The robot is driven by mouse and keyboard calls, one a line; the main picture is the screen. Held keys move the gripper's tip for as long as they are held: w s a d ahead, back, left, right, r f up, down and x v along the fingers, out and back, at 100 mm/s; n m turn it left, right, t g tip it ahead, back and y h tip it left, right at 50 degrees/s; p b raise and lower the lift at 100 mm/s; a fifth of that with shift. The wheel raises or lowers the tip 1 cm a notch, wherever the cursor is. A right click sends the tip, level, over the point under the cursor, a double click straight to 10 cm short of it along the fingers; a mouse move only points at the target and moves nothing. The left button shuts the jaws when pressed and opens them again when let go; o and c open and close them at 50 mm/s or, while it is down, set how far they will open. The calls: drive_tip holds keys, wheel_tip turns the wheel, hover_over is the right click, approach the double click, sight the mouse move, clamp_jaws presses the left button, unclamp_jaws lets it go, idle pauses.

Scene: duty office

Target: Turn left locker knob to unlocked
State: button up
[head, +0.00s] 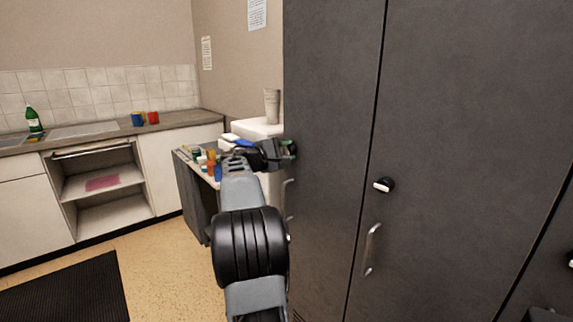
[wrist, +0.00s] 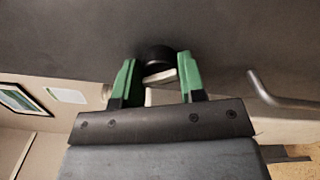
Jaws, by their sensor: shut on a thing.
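The left locker knob (wrist: 160,75) shows in the wrist view, with a round black base and a pale grip bar lying nearly level, slightly tilted. My gripper (wrist: 158,83) has its green fingers on either side of the knob, close to the locker face, and is shut on it. In the head view my gripper (head: 288,150) reaches the left edge of the dark grey left locker door (head: 330,90); the knob there is mostly hidden by the fingers. Whether the knob has turned cannot be told.
A second locker knob (head: 383,185) and a metal handle (head: 371,248) are on the door to the right. The left door's handle (wrist: 285,92) is beside my gripper in the wrist view. A cluttered side table (head: 192,200) stands left of the arm.

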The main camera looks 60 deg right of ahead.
drive_tip(key=m+b, duration=0.4)
drive_tip(key=shift+f, duration=0.3)
drive_tip(key=shift+r+m+b, duration=0.15)
drive_tip(key=shift+m+b, duration=0.8)
drive_tip(key=shift+m, duration=0.25)
drive_tip(key=shift+r, duration=0.1)
drive_tip(key=o, duration=0.9)
drive_tip(key=shift+a, duration=0.1)
drive_tip(key=v, duration=1.3)
drive_tip(key=shift+a, duration=0.25)
drive_tip(key=shift+w, duration=0.15)
